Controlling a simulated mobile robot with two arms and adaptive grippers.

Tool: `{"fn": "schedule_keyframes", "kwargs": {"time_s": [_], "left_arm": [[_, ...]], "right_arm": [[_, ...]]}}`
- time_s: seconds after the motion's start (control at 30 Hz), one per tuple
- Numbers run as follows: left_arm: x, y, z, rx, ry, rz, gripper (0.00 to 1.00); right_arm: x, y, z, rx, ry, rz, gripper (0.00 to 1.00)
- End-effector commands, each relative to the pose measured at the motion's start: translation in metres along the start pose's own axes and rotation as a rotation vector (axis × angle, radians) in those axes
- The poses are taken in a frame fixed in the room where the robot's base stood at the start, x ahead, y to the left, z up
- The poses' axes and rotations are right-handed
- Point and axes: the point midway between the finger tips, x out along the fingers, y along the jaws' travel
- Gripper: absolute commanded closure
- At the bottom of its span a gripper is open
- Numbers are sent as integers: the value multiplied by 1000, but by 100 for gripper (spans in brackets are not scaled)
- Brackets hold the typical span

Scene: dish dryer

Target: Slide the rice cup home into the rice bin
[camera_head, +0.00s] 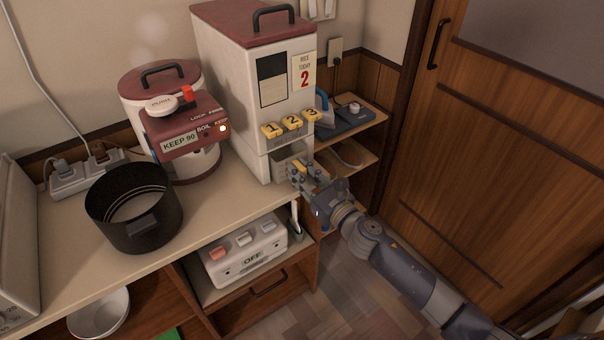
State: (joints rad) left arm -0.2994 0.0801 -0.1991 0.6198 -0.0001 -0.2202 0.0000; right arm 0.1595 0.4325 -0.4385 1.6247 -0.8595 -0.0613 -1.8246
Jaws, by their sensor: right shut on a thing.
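The rice bin (238,95) is a tall white box with a dark red lid, standing at the right end of the counter. It has yellow buttons marked 1, 2 and 3. The rice cup (282,166) is a pale piece at the low opening under the buttons. It seems partly inside, but my gripper covers much of it and its depth is unclear. My right gripper (304,175) is in front of the opening, shut on the cup's front. My left gripper is not in view.
A red-and-white hot water pot (180,115) and a black pot (135,215) stand left of the bin. A white switch box (245,255) sits on a shelf below. A side shelf (365,120) and a wooden door (500,150) lie to the right.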

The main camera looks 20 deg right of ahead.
Motion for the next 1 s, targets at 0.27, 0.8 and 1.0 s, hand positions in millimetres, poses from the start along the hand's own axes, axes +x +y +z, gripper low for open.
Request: {"fn": "schedule_keyframes", "kwargs": {"time_s": [0.27,0.8,1.0], "left_arm": [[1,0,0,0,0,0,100],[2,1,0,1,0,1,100],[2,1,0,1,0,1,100]], "right_arm": [[6,0,0,1,0,0,100],[16,0,0,0,0,0,100],[20,0,1,-1,-1,0,100]]}}
